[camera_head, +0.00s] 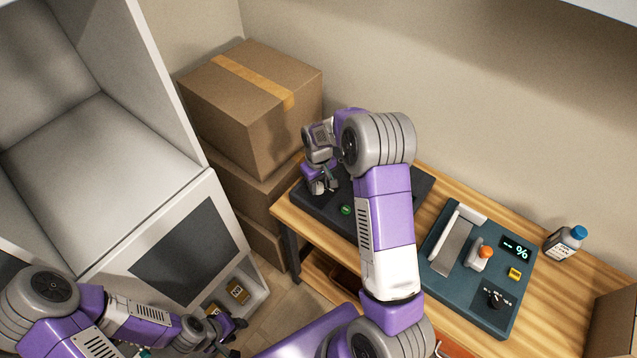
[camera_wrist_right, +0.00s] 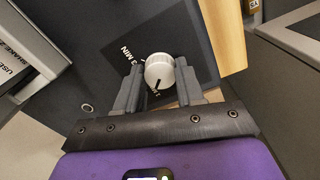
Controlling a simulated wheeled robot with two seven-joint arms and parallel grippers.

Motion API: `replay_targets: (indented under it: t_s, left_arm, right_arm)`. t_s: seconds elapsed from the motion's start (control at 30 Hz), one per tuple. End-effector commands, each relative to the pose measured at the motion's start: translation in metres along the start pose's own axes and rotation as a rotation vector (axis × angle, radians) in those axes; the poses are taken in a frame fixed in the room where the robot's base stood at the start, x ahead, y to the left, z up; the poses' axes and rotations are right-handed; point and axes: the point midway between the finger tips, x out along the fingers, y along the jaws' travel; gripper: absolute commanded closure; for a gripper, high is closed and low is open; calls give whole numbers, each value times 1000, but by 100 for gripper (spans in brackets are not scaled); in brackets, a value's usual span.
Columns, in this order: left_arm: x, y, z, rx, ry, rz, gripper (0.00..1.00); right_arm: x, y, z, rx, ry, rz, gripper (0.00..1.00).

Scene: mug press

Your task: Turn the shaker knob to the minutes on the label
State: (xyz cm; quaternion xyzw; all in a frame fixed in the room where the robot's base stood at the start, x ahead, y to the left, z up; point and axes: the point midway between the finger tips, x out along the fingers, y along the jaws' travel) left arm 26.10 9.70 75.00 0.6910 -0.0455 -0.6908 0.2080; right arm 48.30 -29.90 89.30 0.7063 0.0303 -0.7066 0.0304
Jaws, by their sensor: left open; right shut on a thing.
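The shaker (camera_head: 408,190) is a dark flat device at the left end of the wooden table, partly hidden by my right arm. Its round white knob (camera_wrist_right: 160,70) sits between the fingers of my right gripper (camera_wrist_right: 160,88), which is shut on it. A dark pointer line on the knob points down toward my gripper, near a partly hidden mark. "MIN" and a "3" are printed on the dial panel. In the head view my right gripper (camera_head: 320,185) is over the shaker's left end. My left gripper (camera_head: 238,326) is open and empty, low at the left, away from the table.
A green button (camera_head: 346,210) is on the shaker. A teal device (camera_head: 440,272) with a black knob and a blue-capped bottle (camera_head: 564,245) stand to the right. Cardboard boxes (camera_head: 250,105) are stacked behind.

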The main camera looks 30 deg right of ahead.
Motion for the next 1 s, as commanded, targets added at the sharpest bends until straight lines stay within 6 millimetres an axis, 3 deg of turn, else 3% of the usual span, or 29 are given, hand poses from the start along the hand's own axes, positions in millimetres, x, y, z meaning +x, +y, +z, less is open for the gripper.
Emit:
replay_targets:
  t_s: [0.6,1.0]
  left_arm:
    - [-5,2,0,0,0,0,57]
    - [-9,4,0,0,0,0,57]
  right_arm:
    - [-1,-1,-1,519,3,0,93]
    - [-1,-1,-1,724,3,0,93]
